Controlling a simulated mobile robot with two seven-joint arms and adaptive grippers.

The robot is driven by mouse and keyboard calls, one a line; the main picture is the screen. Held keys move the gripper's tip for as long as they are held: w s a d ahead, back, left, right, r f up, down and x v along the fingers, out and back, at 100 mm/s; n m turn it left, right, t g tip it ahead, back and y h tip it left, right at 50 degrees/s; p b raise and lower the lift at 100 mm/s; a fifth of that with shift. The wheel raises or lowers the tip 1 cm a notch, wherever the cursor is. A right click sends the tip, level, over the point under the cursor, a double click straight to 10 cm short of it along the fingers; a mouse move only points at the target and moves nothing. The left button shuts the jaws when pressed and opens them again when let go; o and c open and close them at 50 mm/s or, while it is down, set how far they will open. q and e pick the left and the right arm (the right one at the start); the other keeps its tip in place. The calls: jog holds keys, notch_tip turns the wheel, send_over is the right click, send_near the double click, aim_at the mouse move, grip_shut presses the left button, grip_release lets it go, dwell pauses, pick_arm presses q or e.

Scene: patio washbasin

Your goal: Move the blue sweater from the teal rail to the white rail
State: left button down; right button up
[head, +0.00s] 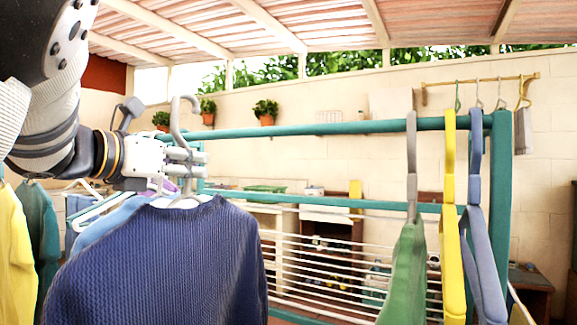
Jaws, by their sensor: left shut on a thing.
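The blue sweater (165,262) is a dark blue knit on a light hanger, in the lower left of the head view. My left gripper (186,162) is shut on the grey hanger hook (178,120), above the sweater's collar. The open top of the hook stands above the gripper and appears clear of any rail. The teal rail (310,129) runs behind, to the right of the hook. I cannot pick out the white rail with certainty. The sweater's lower part is outside the view. My right gripper does not show.
A yellow garment (12,250) and a teal garment (40,240) hang at far left. White rack bars (310,262) stand behind. The teal rail's middle is bare.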

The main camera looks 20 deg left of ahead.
pick_arm(q)
jog(key=s+a, duration=0.1)
jog(key=s, duration=1.9)
jog(key=shift+s+a+r, duration=0.2)
jog(key=shift+a+r, duration=0.05)
jog(key=shift+r, duration=0.05)
